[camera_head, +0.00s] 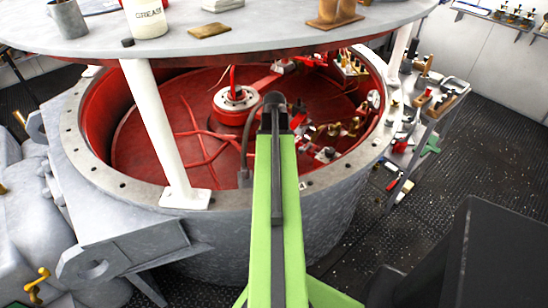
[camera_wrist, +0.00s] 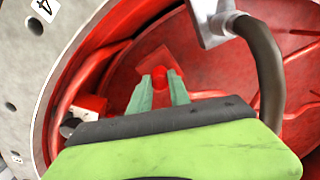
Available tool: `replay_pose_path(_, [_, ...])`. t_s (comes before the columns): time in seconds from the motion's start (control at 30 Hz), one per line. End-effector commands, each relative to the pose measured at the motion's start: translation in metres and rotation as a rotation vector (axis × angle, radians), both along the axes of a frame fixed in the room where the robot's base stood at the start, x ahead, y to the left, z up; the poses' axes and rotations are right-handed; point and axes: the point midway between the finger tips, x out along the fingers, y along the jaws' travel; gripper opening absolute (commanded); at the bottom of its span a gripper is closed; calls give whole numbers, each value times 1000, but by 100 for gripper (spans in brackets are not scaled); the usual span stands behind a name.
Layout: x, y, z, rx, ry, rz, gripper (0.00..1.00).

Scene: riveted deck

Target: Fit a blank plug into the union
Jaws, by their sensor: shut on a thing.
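In the wrist view, my gripper (camera_wrist: 158,88) has two pale green fingers. They are shut on a small red piece (camera_wrist: 160,77), which looks like the blank plug; its red blends with the red floor behind it. In the head view my green arm reaches over the drum, and the fingers are hidden behind it. Several brass fittings (camera_head: 352,127) stand inside the drum to the right of my arm. I cannot tell which fitting is the union. The wrist view shows a red block (camera_wrist: 92,104) beside a dark round part, left of the fingers.
A grey drum (camera_head: 300,222) with a red inside surrounds the work area. A round plate (camera_head: 270,28) on white posts (camera_head: 160,130) overhangs its far side. A dark hose (camera_wrist: 265,65) curves close to the right of the fingers. A side bench (camera_head: 440,105) holds tools.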

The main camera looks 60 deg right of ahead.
Motion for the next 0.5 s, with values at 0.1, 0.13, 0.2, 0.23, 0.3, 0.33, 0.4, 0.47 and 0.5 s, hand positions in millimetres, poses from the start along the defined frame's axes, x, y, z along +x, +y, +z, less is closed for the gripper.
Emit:
replay_pose_path(0.1, [0, 0, -4, 0, 0, 0, 0])
replay_pose_path(0.13, [0, 0, -4, 0, 0, 0, 0])
replay_pose_path(0.2, [0, 0, -3, 0, 0, 0, 31])
replay_pose_path(0.23, [0, 0, -3, 0, 0, 0, 35])
replay_pose_path(0.3, [0, 0, -3, 0, 0, 0, 44])
replay_pose_path(0.33, [0, 0, -3, 0, 0, 0, 48])
replay_pose_path(0.4, [0, 0, -3, 0, 0, 0, 48])
replay_pose_path(0.47, [0, 0, -3, 0, 0, 0, 48])
replay_pose_path(0.5, [0, 0, -3, 0, 0, 0, 48])
